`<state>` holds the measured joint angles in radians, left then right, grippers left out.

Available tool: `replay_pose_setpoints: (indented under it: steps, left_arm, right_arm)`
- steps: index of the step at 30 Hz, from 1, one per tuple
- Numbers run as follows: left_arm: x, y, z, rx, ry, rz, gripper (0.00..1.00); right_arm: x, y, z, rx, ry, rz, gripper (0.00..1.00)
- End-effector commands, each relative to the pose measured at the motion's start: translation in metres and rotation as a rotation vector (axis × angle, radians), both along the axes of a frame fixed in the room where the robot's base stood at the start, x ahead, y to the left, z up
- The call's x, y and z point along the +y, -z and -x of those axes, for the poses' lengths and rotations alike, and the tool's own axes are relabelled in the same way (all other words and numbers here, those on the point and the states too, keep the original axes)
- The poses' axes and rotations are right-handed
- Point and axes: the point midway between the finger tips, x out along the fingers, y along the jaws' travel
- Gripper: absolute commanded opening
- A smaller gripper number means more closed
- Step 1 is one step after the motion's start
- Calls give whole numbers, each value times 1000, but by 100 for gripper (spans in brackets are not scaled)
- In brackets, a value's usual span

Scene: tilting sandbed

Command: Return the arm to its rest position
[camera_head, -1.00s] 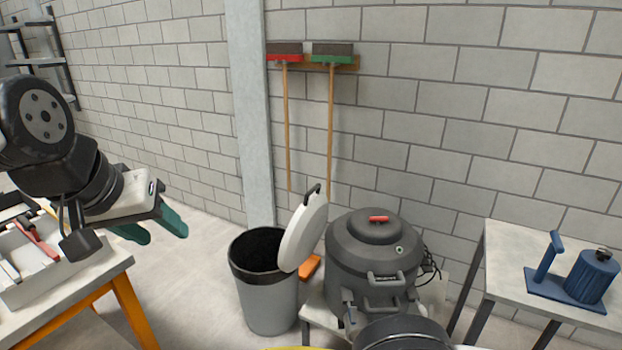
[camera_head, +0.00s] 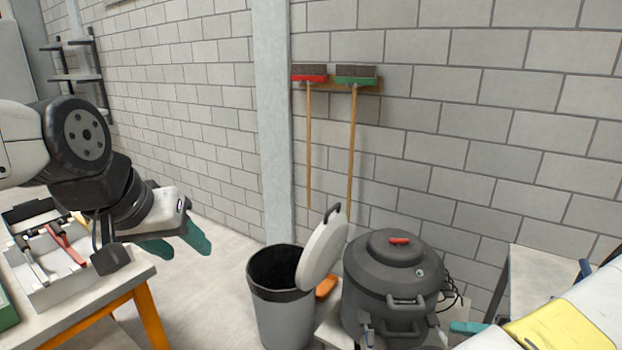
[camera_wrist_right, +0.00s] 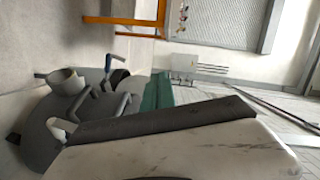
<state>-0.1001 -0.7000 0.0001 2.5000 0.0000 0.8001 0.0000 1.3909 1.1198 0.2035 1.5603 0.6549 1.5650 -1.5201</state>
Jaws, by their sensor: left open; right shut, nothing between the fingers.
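My left gripper (camera_head: 178,246) is at the left of the head view, its teal fingers apart and empty, beyond the corner of the work table (camera_head: 140,272). My right arm (camera_head: 560,325), white and yellow, fills the lower right corner of the head view. A teal fingertip of my right gripper (camera_head: 466,327) shows in front of it, right of the dark drum. In the right wrist view the teal fingers of my right gripper (camera_wrist_right: 158,92) lie together with nothing between them.
A grey bin (camera_head: 280,315) with raised white lid (camera_head: 322,250) stands beside the dark lidded drum (camera_head: 395,280). A red broom (camera_head: 309,78) and a green broom (camera_head: 356,78) hang on the wall. A white tray (camera_head: 50,298) sits on the left table.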

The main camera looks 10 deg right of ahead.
Motion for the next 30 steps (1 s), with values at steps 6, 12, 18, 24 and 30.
replay_pose_setpoints:
  steps: [6, 12, 18, 24, 30]
  left_arm:
    - [0, 0, 0, 0, 0, 0, 48]
    - [0, 0, 0, 0, 0, 0, 48]
    - [0, 0, 0, 0, 0, 0, 48]
    - [0, 0, 0, 0, 0, 0, 48]
    - [0, 0, 0, 0, 0, 0, 48]
  right_arm:
    - [55, -77, -43, 239, -242, 235, 0]
    - [110, -142, -60, 394, -346, 496, 0]
    - [165, -202, -58, 458, -346, 770, 0]
    - [215, -255, -40, 428, -255, 1004, 0]
    - [256, -298, -11, 310, -105, 1153, 0]
